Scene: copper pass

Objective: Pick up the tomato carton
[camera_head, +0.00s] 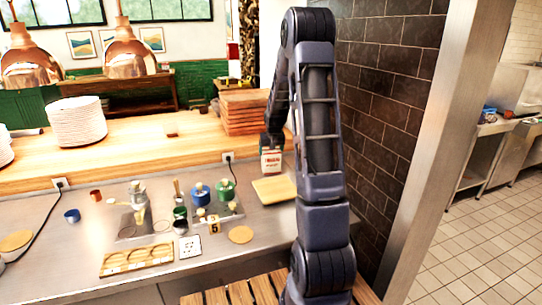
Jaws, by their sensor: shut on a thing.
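The tomato carton (271,161) is a small white box with red print, upright in front of the wooden shelf's edge. My gripper (272,147) is at its top and shut on it, with the arm reaching down from above. The carton appears to be just above or behind a pale yellow board (274,189); I cannot tell whether its base touches anything. The fingertips are small and dark, and their exact grip is hard to see.
The steel counter (75,265) holds blue and green containers (225,188), a number 5 marker (214,227) and a wooden tray (137,259). Plates (77,122) and stacked wooden boards (245,112) stand on the raised shelf. A dark tiled wall (385,90) is close on the right.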

